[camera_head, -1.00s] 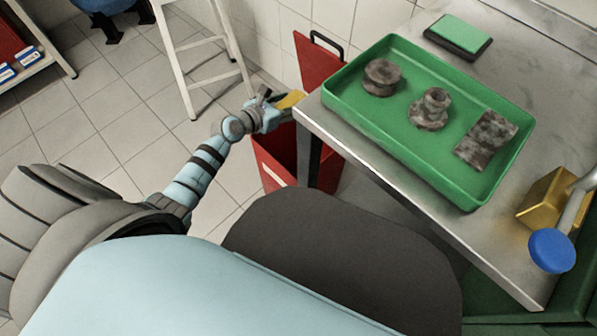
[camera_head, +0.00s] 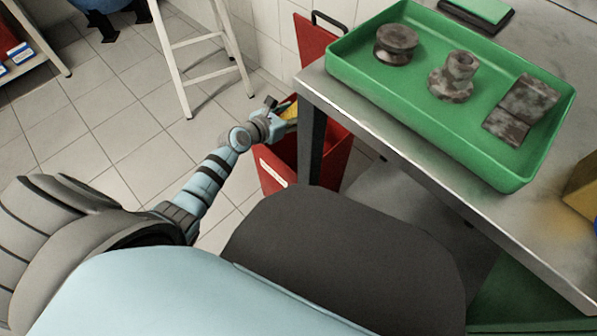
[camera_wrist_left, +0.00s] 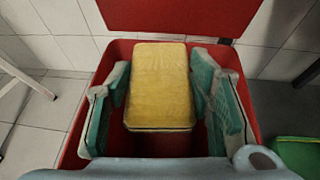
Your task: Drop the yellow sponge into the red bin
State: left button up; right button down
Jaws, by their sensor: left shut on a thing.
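The yellow sponge (camera_head: 292,109) is held by my left gripper (camera_head: 284,116) at the red bin (camera_head: 277,172), beside the table corner. In the left wrist view the sponge (camera_wrist_left: 160,85) sits between the two green-padded fingers of my left gripper (camera_wrist_left: 160,98), which is shut on it. The red bin (camera_wrist_left: 75,143) lies beneath the sponge in that view, its rim showing around both fingers. Its lid (camera_wrist_left: 180,15) stands open behind. The bin's inside is mostly hidden by the sponge and gripper. My right gripper is not in view.
A metal table (camera_head: 395,125) stands just right of the bin, its corner and leg (camera_head: 311,145) close to my left gripper. A green tray (camera_head: 520,182) on it holds several dirty metal parts. A white stepladder (camera_head: 171,60) stands at the back left. The tiled floor left of the bin is clear.

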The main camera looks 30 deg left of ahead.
pick_arm(q)
jog(key=o, duration=1.1)
jog(key=v, duration=1.2)
